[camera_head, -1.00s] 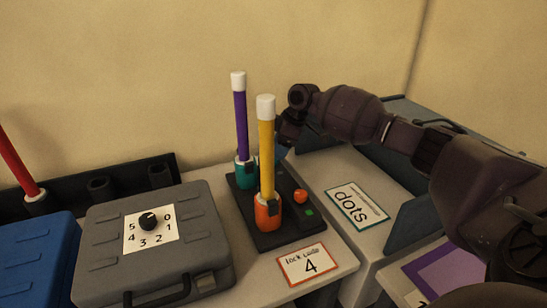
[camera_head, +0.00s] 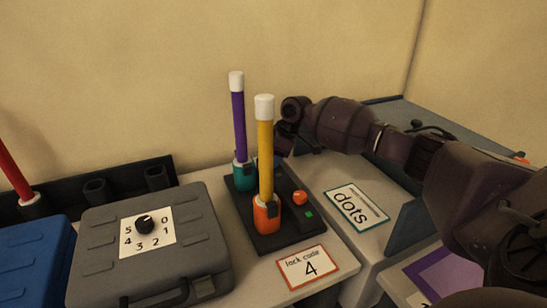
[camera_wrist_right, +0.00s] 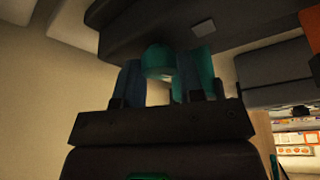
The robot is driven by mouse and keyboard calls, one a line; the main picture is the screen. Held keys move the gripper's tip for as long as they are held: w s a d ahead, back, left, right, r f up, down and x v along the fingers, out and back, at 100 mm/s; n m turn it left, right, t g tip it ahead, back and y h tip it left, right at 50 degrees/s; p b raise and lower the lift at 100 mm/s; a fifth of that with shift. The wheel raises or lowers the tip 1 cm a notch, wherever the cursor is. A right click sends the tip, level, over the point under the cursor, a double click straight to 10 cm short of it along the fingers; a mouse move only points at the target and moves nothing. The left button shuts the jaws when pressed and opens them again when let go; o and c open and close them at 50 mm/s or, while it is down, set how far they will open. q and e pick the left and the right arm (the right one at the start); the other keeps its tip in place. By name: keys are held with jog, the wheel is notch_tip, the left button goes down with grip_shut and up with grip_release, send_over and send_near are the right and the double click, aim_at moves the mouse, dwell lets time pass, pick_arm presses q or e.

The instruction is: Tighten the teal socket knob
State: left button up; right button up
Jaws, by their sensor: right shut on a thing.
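The teal socket (camera_head: 244,177) stands at the back of a black base board and holds an upright purple tube (camera_head: 239,125) with a white cap. My right gripper (camera_head: 276,160) is behind and to the right of it, partly hidden by the yellow tube. In the right wrist view, the gripper's fingers (camera_wrist_right: 166,88) are shut on a rounded teal knob (camera_wrist_right: 160,60). Another teal cylinder part (camera_wrist_right: 204,68) shows beside the right finger. The knob is hidden in the head view. My left gripper is not in view.
An orange socket (camera_head: 267,215) with a yellow tube (camera_head: 265,150) stands in front on the same board (camera_head: 285,237). A grey case (camera_head: 150,255) with a dial is at the left. A "lock code 4" card (camera_head: 304,267) and a "dots" card (camera_head: 357,207) lie nearby.

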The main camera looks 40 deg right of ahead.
jog(key=shift+r+m+p, duration=0.25)
jog(key=shift+m+p, duration=0.15)
jog(key=shift+p, duration=0.15)
jog(key=shift+a+r+m+t+h+p, duration=0.15)
jog(key=shift+m+t+h+p, duration=0.25)
jog(key=shift+m+p, duration=1)
jog(key=shift+p, duration=0.15)
jog(key=shift+m+t+h+p, duration=0.3)
jog(key=shift+m+h+p, duration=0.1)
jog(key=shift+m+p, duration=0.4)
jog(key=shift+m+h+p, duration=0.3)
jog(key=shift+m+p, duration=0.5)
jog(key=shift+p, duration=0.15)
jog(key=shift+f+m+p, duration=0.3)
jog(key=shift+m+p, duration=0.05)
jog(key=shift+m, duration=0.05)
jog(key=shift+s+f+h, duration=0.1)
jog(key=shift+f+h, duration=0.05)
jog(key=shift+h, duration=0.15)
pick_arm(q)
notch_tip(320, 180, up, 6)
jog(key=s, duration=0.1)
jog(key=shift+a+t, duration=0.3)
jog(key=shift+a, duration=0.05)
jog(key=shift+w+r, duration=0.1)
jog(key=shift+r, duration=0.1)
